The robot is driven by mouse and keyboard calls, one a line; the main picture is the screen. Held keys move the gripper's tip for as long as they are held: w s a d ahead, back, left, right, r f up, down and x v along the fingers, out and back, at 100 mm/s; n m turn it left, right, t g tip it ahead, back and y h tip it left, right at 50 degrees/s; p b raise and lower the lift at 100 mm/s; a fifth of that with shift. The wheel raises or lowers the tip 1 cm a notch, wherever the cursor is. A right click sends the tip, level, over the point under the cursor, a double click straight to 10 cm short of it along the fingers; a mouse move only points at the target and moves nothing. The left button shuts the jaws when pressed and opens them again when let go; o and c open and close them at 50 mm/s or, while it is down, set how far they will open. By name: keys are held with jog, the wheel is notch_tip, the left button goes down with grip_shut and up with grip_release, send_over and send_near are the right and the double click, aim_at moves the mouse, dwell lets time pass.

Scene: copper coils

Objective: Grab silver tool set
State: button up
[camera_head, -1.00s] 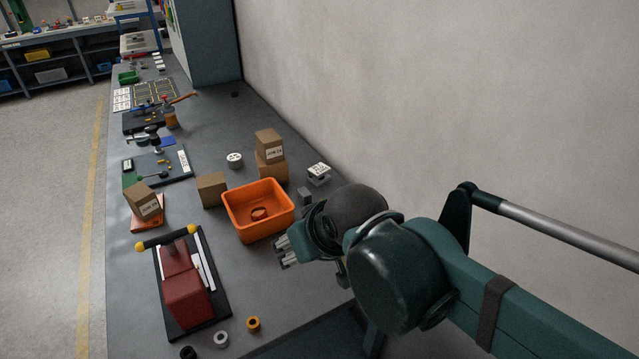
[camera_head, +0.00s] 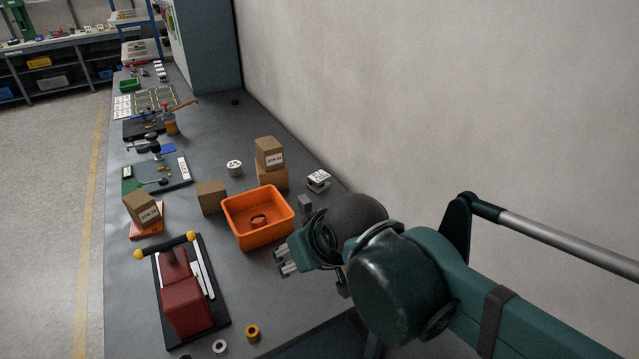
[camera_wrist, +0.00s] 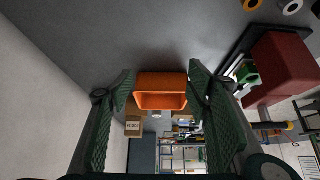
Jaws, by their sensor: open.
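I cannot pick out a thing that is surely the silver tool set. Silver-white bars (camera_head: 202,273) lie beside a red block machine (camera_head: 183,300) on a black base at the front of the bench. My gripper (camera_head: 285,261) is just right of the orange bin (camera_head: 235,232), above the bench. In the wrist view my gripper (camera_wrist: 161,88) has its two green fingers spread wide, with nothing between them. The orange bin (camera_wrist: 162,82) shows beyond the fingertips, and the red block machine (camera_wrist: 283,70) lies to the right.
A copper-coloured coil (camera_head: 259,220) lies in the bin. Cardboard boxes (camera_head: 271,176) stand behind it, and another (camera_head: 143,207) sits on an orange plate. Loose rings (camera_head: 252,332) lie at the front. A wall (camera_head: 420,100) runs along the right. Bare bench lies between machine and bin.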

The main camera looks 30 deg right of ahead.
jog(key=shift+o, duration=0.4)
jog(key=w+d+r+n+g+h+p, duration=0.1)
jog(key=w+d+r+n+p, duration=0.35)
jog(key=w, duration=0.45)
jog(key=n+g+h+p, duration=0.3)
jog(key=n+g+p, duration=0.2)
jog(key=n+p, duration=0.95)
send_over(313, 179)
jog(key=b, duration=0.1)
jog(key=shift+n, duration=0.9)
notch_tip(313, 179, down, 9)
jog(key=shift+s+a, duration=0.1)
jog(key=shift+a, duration=0.05)
jog(key=shift+f, duration=0.15)
